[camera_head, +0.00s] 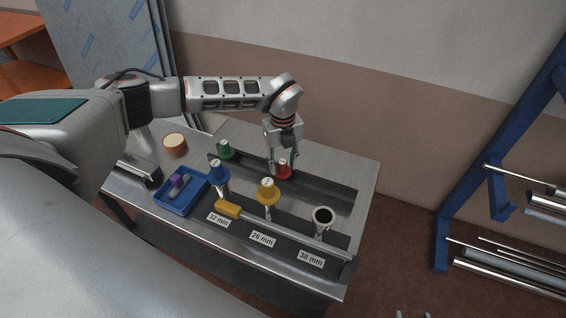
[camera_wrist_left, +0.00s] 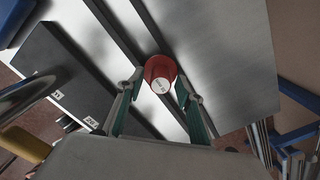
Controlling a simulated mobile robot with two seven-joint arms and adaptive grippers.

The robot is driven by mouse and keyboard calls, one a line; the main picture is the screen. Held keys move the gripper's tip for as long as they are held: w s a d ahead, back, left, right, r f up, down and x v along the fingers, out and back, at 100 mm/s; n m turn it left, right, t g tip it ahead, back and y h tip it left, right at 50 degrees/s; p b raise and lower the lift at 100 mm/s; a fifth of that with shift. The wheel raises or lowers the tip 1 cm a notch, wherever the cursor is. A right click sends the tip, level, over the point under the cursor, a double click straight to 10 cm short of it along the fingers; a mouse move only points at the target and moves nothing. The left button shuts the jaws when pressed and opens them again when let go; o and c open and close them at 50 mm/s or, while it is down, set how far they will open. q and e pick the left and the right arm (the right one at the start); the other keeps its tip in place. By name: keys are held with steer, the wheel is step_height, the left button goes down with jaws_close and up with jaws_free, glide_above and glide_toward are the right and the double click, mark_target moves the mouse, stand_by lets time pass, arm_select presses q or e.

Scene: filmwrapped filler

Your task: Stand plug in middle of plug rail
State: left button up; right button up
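The red plug (camera_head: 284,170) stands about midway along the dark plug rail (camera_head: 325,190) at the back of the bench. In the left wrist view the red plug (camera_wrist_left: 160,72) shows its pale round end with small print, between my fingers. My left gripper (camera_head: 284,167) points down with one finger on each side of it. A narrow gap seems to show beside the plug, so the fingers look open around it. A green plug (camera_head: 225,149) stands at the rail's left end. Two small grey tips at the bottom edge may be my right gripper; this is unclear.
Blue (camera_head: 218,170) and yellow (camera_head: 267,189) plugs top tubes by the 32 mm and 26 mm labels. The 38 mm tube (camera_head: 322,216) is open. A yellow-handled tool (camera_head: 228,209), a blue tray (camera_head: 170,204) and a tan roll (camera_head: 175,143) are nearby. The rail's right part is clear.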

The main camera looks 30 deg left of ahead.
arm_select(q)
steer(key=shift+r, duration=0.15)
step_height(320, 180, up, 12)
stand_by(0.7)
steer(key=shift+r, duration=0.1)
